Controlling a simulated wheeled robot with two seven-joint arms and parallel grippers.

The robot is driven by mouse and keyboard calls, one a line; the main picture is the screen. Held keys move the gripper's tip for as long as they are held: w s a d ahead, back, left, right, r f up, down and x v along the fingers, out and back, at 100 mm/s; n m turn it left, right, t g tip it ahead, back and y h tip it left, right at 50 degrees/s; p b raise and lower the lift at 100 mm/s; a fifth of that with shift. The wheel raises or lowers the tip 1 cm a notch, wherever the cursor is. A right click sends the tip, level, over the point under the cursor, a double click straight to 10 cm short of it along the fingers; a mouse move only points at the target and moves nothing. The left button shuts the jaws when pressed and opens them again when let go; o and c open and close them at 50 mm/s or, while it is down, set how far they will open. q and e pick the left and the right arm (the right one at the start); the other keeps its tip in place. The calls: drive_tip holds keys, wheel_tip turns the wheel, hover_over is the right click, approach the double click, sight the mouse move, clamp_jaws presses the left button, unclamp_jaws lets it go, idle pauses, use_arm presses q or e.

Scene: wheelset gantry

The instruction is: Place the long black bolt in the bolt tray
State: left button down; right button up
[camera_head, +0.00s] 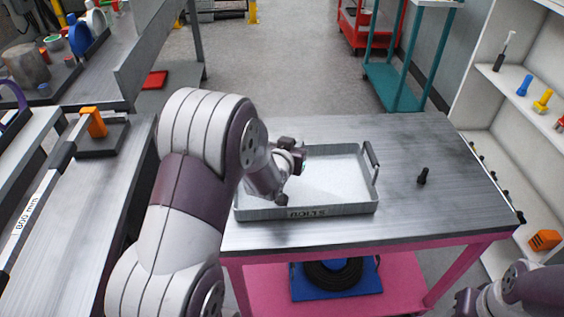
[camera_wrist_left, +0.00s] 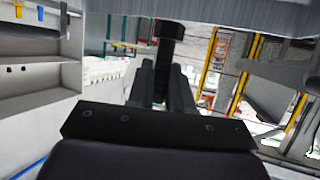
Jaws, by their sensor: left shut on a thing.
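My left gripper (camera_head: 293,158) is over the far left part of the grey bolt tray (camera_head: 345,208). In the left wrist view its two fingers (camera_wrist_left: 165,85) are shut on a black bolt (camera_wrist_left: 170,32), whose dark block-shaped head sticks out beyond the fingertips. My own wrist hides most of this bolt in the head view. The tray's visible white floor looks empty. A second, small black bolt (camera_head: 422,176) stands on the table right of the tray. My right arm's end (camera_head: 470,301) shows at the bottom right corner, and its fingers cannot be made out.
The grey table top (camera_head: 450,205) is clear around the small bolt. The tray has a raised dark handle (camera_head: 371,155) on its right. A white shelf (camera_head: 495,110) with coloured bolts stands at the right. A bench with an orange block (camera_head: 94,122) is at the left.

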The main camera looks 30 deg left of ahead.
use_arm(q)
drive_tip(key=s+a+f, duration=0.2)
drive_tip(key=a+f, duration=0.1)
drive_tip(key=shift+s+a+f, duration=0.1)
drive_tip(key=shift+s+a, duration=0.1)
drive_tip(key=shift+s, duration=0.2)
wheel_tip(320, 180, down, 3)
drive_tip(key=shift+s+d+r, duration=0.1)
drive_tip(key=shift+s+d, duration=0.05)
drive_tip(key=shift+f, duration=0.45)
drive_tip(key=shift+f, duration=0.2)
drive_tip(key=c, duration=1)
unclamp_jaws()
drive_tip(key=shift+c, duration=0.2)
drive_tip(key=shift+s+r, duration=0.15)
drive_tip(key=shift+r, duration=0.2)
drive_tip(key=v, duration=1.1)
drive_tip(key=shift+s+r, duration=0.1)
drive_tip(key=shift+s, duration=0.15)
